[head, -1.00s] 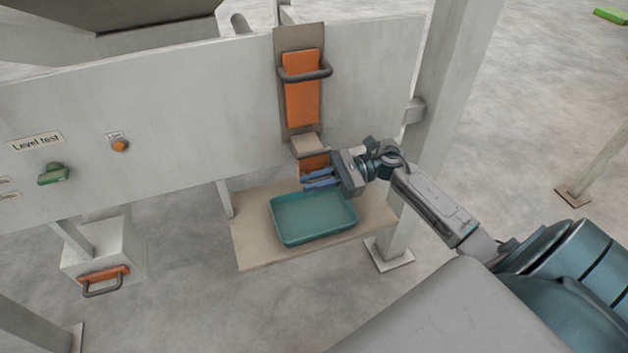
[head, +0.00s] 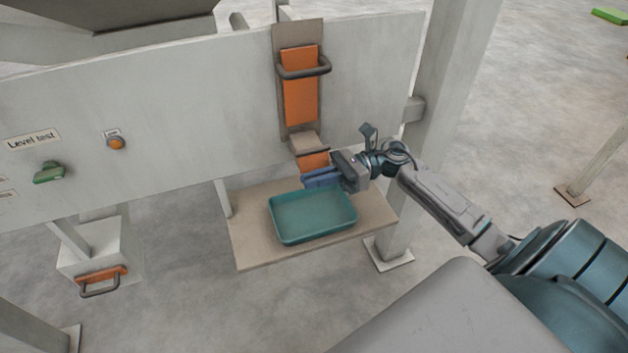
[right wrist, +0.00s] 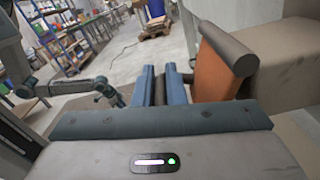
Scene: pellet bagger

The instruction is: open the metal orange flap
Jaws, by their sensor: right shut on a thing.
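The metal orange flap (head: 313,161) hangs at the mouth of the small beige chute (head: 305,141), with a dark bar across its top. Its orange face also shows right of my fingers in the right wrist view (right wrist: 212,72), below a thick grey bar (right wrist: 229,48). My right gripper (head: 312,180) is at the flap's lower edge, above the tray.
A teal tray (head: 312,237) lies on a beige shelf (head: 245,250) below the chute. A taller orange plate (head: 300,95) with a bar handle is above on the grey panel (head: 200,110). A grey post (head: 440,110) stands right of the gripper.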

